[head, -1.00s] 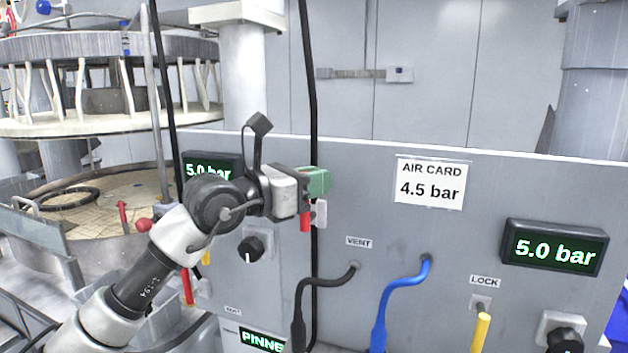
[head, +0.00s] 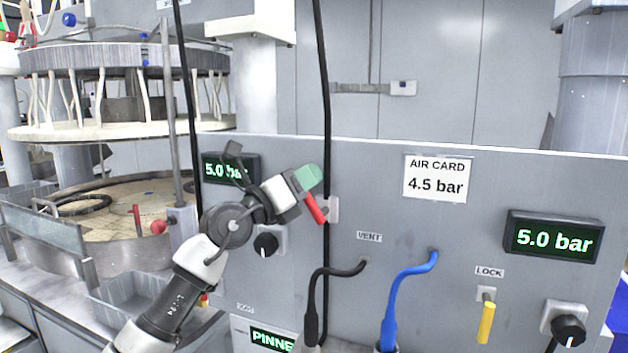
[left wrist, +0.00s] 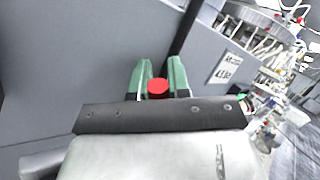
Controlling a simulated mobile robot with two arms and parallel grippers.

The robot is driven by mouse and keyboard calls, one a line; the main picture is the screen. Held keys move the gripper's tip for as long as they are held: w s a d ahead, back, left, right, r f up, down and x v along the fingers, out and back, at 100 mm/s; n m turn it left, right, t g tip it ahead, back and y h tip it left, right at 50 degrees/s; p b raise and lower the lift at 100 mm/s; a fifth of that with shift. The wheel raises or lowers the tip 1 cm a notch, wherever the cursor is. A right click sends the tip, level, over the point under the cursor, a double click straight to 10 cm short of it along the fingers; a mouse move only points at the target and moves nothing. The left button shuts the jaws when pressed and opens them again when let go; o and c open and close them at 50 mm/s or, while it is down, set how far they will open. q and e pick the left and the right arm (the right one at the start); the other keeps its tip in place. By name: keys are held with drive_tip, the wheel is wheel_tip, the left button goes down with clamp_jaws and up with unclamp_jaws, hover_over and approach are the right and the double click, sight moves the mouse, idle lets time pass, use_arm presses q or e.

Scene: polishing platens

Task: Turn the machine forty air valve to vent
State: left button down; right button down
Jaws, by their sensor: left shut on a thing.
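A red lever (head: 315,209) with a pale plate (head: 333,208) beside it is on the grey panel, left of the "VENT" label (head: 369,237). The lever slants, its lower end down to the right. My left gripper (head: 308,180), with green fingertips, is at the lever's upper end and shut on it. In the left wrist view the red end of the lever (left wrist: 157,87) shows between the green fingers. The lever's mount is partly hidden. My right gripper is not in view.
A yellow lever (head: 486,322) is under "LOCK". A 5.0 bar display (head: 553,240) and black knob (head: 568,330) are at right.

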use_arm(q)
drive_tip(key=shift+w+a+f+n+t+y+p, duration=0.25)
drive_tip(key=shift+a+f+n+t+y+p, duration=0.5)
drive_tip(key=shift+n+t, duration=1.3)
drive_tip(key=shift+w+a+f+n+t+y+p, duration=0.35)
drive_tip(key=shift+f+n+t+y+p, duration=0.7)
drive_tip(key=shift+n, duration=2.1)
drive_tip(key=shift+w+a+f+n+t+y+p, duration=0.15)
drive_tip(key=shift+a+f+n+t+y+p, duration=0.75)
drive_tip(key=shift+n, duration=1.7)
drive_tip(key=shift+d+r+t+b, duration=0.2)
drive_tip(key=shift+r+t+b, duration=0.15)
drive_tip(key=shift+t, duration=0.05)
drive_tip(key=c, duration=1.4)
unclamp_jaws()
drive_tip(key=shift+o, duration=0.2)
drive_tip(key=shift+s, duration=0.1)
drive_tip(key=v, duration=1)
drive_tip(key=shift+s+a+f, duration=0.15)
drive_tip(key=shift+s+f, duration=0.05)
drive_tip(key=shift+s, duration=0.1)
